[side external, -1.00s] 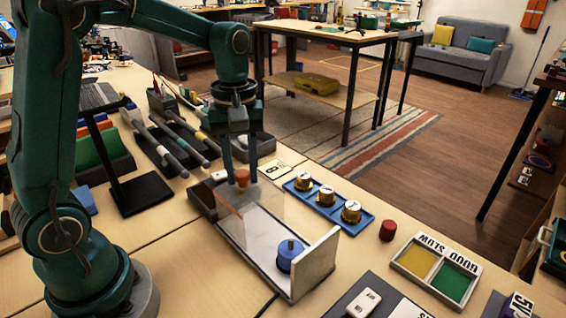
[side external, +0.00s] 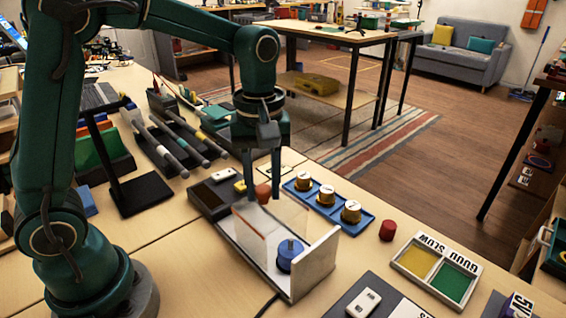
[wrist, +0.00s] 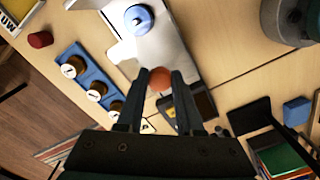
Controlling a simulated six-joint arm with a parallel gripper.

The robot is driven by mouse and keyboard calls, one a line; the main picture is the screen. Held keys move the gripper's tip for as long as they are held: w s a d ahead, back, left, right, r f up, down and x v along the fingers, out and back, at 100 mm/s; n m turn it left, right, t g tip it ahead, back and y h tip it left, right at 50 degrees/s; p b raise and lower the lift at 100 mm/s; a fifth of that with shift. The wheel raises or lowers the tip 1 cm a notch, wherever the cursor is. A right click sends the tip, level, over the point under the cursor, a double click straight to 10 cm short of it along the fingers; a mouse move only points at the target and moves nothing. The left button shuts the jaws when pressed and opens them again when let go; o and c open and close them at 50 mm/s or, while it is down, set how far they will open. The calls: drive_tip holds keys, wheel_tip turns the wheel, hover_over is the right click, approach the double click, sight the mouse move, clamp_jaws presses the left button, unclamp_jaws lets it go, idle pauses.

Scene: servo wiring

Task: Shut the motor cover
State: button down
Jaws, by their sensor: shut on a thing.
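The motor cover (side external: 284,218) is a clear box with faint orange edges on a pale tray-like base. An orange knob (side external: 263,193) is on the cover. My gripper (side external: 263,182) points down and is shut on this knob; in the wrist view the knob (wrist: 160,77) sits between the fingertips. The blue motor (side external: 289,254) stands near the right end of the base, before an upright pale end plate (side external: 317,264). It also shows in the wrist view (wrist: 138,18). The clear cover makes its exact edge near the motor hard to tell.
A dark box (side external: 207,203) adjoins the base's left end. A blue tray (side external: 341,217) with brass-coloured parts lies behind, next to a red cylinder (side external: 387,230). A yellow-and-green sorting tray (side external: 425,287) is at right. A black stand (side external: 140,193) is at left.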

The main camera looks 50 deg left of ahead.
sight(291, 204)
drive_tip(key=d, duration=0.6)
drive_tip(key=shift+d, duration=0.1)
drive_tip(key=shift+w, duration=0.1)
drive_tip(key=c, duration=0.5)
unclamp_jaws()
drive_tip(key=shift+c, duration=0.2)
drive_tip(key=shift+r, duration=2.6)
